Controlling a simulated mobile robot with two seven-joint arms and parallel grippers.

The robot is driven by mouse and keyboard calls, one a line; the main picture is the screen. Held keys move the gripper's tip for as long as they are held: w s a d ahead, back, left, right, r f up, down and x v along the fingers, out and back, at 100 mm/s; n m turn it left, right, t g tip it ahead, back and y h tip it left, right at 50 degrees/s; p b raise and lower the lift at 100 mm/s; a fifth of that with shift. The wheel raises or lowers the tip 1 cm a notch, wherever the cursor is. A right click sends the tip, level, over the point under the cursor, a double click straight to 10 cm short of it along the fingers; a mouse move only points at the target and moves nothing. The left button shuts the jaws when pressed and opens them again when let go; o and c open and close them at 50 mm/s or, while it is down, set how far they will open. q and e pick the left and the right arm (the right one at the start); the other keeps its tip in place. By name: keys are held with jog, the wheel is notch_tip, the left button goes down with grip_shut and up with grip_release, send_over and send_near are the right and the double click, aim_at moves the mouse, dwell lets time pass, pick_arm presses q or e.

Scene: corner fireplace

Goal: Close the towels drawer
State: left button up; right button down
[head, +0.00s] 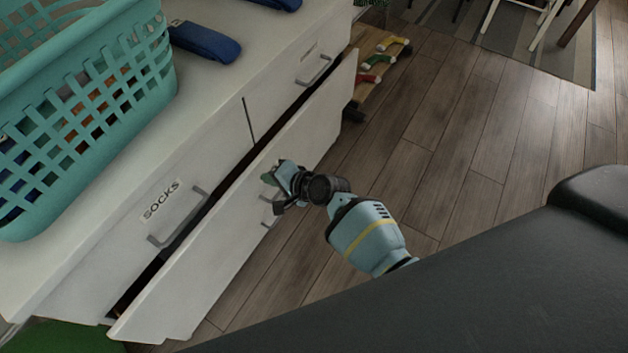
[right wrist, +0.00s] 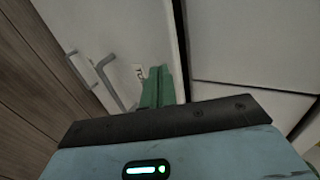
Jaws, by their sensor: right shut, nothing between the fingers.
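The wide lower drawer (head: 222,248) of the white dresser stands partly open, with a dark gap behind the top of its front. I take it for the towels drawer. A small label (right wrist: 138,72) on it is mostly hidden by my fingers in the right wrist view. My right gripper (head: 270,179) is shut and empty at the drawer front, by its grey handle. In the right wrist view its green fingers (right wrist: 160,88) are against or very close to the white front (right wrist: 118,35), beside the handle (right wrist: 98,78); contact is unclear. My left gripper is out of view.
Above it, the socks drawer (head: 167,207) and another small drawer (head: 290,80) look shut. A teal laundry basket (head: 80,115) and a dark blue folded item (head: 205,41) are on the dresser top. A wooden board with coloured items (head: 376,70) is beyond the drawer. Wood floor (head: 440,150) is clear at right.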

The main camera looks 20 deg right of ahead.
pick_arm(q)
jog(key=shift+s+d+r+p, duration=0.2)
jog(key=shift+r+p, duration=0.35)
jog(key=shift+p, duration=0.2)
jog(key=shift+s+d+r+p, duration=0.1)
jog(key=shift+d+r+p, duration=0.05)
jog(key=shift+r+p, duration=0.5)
pick_arm(e)
jog(key=v, duration=1)
jog(key=shift+s+d, duration=0.3)
jog(key=shift+s, duration=0.1)
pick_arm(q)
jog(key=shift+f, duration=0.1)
